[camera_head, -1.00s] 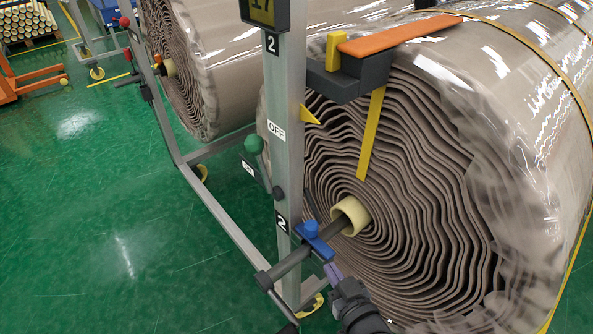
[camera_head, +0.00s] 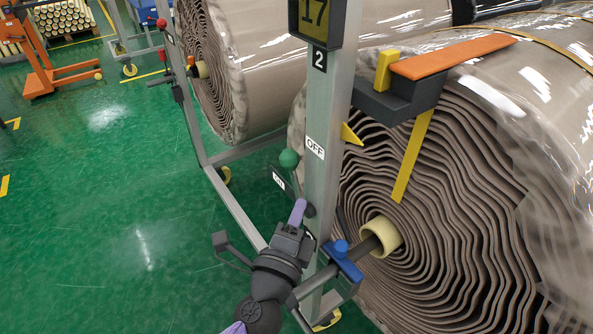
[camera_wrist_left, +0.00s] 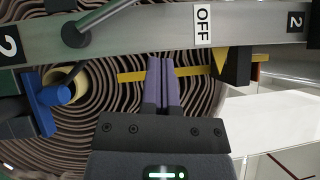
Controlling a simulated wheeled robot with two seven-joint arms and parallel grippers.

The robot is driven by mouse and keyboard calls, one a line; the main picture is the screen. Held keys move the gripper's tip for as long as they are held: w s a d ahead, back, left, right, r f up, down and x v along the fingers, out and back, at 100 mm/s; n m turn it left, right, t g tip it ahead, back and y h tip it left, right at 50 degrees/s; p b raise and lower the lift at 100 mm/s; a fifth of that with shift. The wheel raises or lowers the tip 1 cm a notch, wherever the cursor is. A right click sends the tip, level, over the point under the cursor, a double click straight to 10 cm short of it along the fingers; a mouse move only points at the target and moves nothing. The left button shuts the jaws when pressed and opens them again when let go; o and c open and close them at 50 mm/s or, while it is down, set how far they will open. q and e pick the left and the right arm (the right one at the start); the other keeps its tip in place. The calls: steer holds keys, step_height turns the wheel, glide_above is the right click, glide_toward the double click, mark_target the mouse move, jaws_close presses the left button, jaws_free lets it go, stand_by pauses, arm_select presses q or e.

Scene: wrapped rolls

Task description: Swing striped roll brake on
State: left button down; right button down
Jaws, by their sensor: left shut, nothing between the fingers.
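The brake lever with a green knob (camera_head: 289,158) pivots on the grey post (camera_head: 322,130) in front of the near wrapped roll (camera_head: 440,190). It tilts up and left from its pivot; the OFF label (camera_head: 315,148) is on the post above the pivot and a small, partly legible label (camera_head: 278,180) is beside the lever. My left gripper (camera_head: 298,210) is shut and empty, its purple fingers close to the lever's lower part; contact is unclear. In the left wrist view the fingers (camera_wrist_left: 160,70) point toward the post, with the lever arm (camera_wrist_left: 105,17) up and left, knob out of frame.
A blue clamp (camera_head: 342,260) sits on the roll's shaft, close to my left wrist. A dark bracket with an orange bar (camera_head: 453,57) overhangs the roll. A second roll with a red-knobbed lever (camera_head: 161,24) stands behind.

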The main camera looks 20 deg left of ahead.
mark_target(292, 167)
arm_select(q)
steer(key=w, duration=0.3)
steer(key=shift+w+r, duration=0.35)
steer(key=shift+w, duration=0.05)
steer(key=shift+w+a+r+p, duration=0.15)
steer(key=shift+w+a+p, duration=0.3)
steer(key=shift+w+a, duration=0.75)
steer(key=shift+a, duration=0.15)
arm_select(e)
steer(key=shift+w+a+r, duration=0.2)
steer(key=shift+w+r, duration=0.05)
steer(key=shift+r, duration=0.45)
steer(key=shift+r, duration=0.1)
